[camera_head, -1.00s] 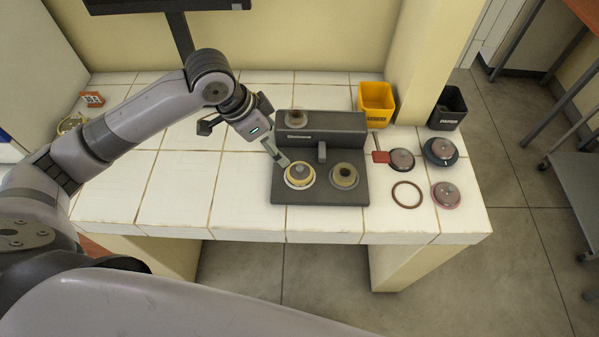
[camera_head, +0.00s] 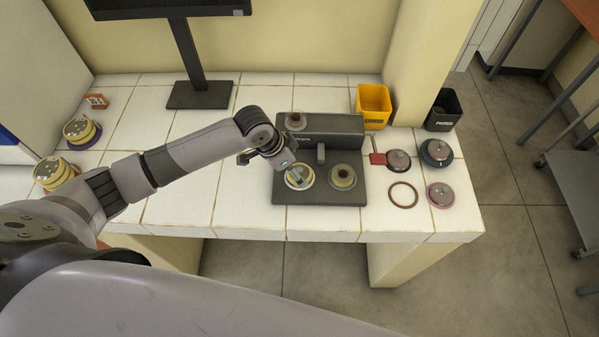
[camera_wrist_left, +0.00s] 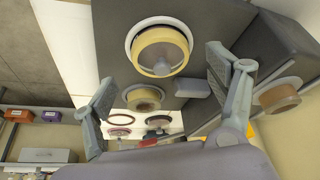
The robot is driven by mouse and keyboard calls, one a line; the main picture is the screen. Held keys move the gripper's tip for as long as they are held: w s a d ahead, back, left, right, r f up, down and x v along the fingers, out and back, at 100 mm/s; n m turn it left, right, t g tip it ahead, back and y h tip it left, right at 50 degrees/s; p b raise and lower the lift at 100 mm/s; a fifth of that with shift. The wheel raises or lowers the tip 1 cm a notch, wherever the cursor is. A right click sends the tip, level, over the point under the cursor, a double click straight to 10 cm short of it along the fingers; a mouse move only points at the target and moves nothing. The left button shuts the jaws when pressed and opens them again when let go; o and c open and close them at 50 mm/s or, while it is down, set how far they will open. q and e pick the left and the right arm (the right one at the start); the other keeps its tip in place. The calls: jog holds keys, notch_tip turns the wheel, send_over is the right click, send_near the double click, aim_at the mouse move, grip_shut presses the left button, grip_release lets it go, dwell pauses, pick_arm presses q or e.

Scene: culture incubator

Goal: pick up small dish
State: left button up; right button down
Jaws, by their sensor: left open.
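A round yellowish dish with a knob on top (camera_head: 299,180) sits on a white ring at the left of the dark device (camera_head: 318,196). My left gripper (camera_head: 292,172) is just above it and partly covers it. In the left wrist view the dish (camera_wrist_left: 160,48) lies between and beyond the two spread fingers (camera_wrist_left: 160,78), which do not appear to touch it. A similar smaller-looking dish (camera_head: 343,177) sits to its right on the device, and it also shows in the left wrist view (camera_wrist_left: 144,98). My right gripper is not in view.
Another round dish (camera_head: 296,120) stands on the device's raised back. To the right are several lidded dishes (camera_head: 437,152), an empty ring (camera_head: 403,195), a yellow bin (camera_head: 374,106) and a black bin (camera_head: 445,110). A monitor stand (camera_head: 199,94) is behind. Stacked dishes (camera_head: 82,132) stand at left.

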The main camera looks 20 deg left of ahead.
aim_at(298, 170)
pick_arm(q)
jog(key=shift+p+x, duration=0.4)
jog(key=shift+x, duration=1.4)
jog(key=shift+a, duration=0.1)
jog(key=c, duration=1.2)
jog(key=shift+c, duration=0.4)
jog(key=shift+w+r, duration=0.1)
